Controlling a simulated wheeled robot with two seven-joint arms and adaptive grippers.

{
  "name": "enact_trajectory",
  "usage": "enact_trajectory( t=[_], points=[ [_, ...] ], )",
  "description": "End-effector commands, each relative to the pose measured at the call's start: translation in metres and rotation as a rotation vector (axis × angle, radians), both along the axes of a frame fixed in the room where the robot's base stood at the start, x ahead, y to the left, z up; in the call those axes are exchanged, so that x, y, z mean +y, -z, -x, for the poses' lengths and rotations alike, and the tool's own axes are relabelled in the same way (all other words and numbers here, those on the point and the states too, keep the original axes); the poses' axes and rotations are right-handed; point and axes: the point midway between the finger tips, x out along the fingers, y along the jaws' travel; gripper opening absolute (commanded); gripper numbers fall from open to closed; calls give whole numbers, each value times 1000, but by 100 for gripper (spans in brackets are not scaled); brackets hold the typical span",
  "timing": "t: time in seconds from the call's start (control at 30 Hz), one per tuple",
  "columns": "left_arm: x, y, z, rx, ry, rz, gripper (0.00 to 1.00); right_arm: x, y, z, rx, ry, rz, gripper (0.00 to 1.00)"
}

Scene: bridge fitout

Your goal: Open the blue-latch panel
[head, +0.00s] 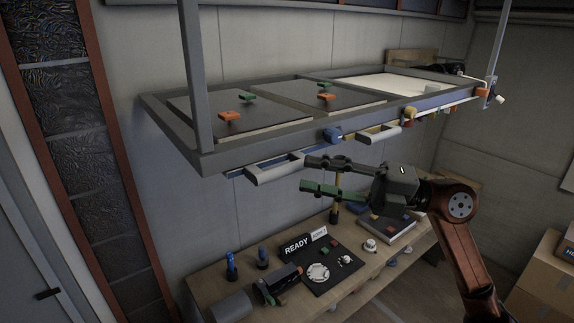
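An overhead grey frame (205,158) holds several panels. A blue latch (332,134) sits on its front edge, between a left grey handle (275,172) and a right grey handle (378,134). The left dark panel (190,117) and the middle dark panel (310,95) lie flat in the frame; I cannot tell which one the blue latch holds. My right gripper (308,175) is open and empty, below the blue latch and just right of the left handle. Its two fingers point left, apart from each other. My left gripper is not in view.
A post (195,75) rises from the frame's left. Cardboard boxes (540,280) stand at right.

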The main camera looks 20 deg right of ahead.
Motion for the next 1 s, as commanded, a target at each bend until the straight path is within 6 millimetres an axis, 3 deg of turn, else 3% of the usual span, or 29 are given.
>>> enact_trajectory(
  t=[0.2, 0.4, 0.73, 1.0],
  points=[
    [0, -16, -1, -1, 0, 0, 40, 32, -9, -14, -2, -4, -4, 33],
    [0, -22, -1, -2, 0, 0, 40, 49, -10, -23, 0, -2, -4, 33],
    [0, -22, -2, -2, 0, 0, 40, 52, -9, -24, 0, -1, -4, 33],
    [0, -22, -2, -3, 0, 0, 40, 52, -9, -24, 0, -1, -4, 14]
  ],
)
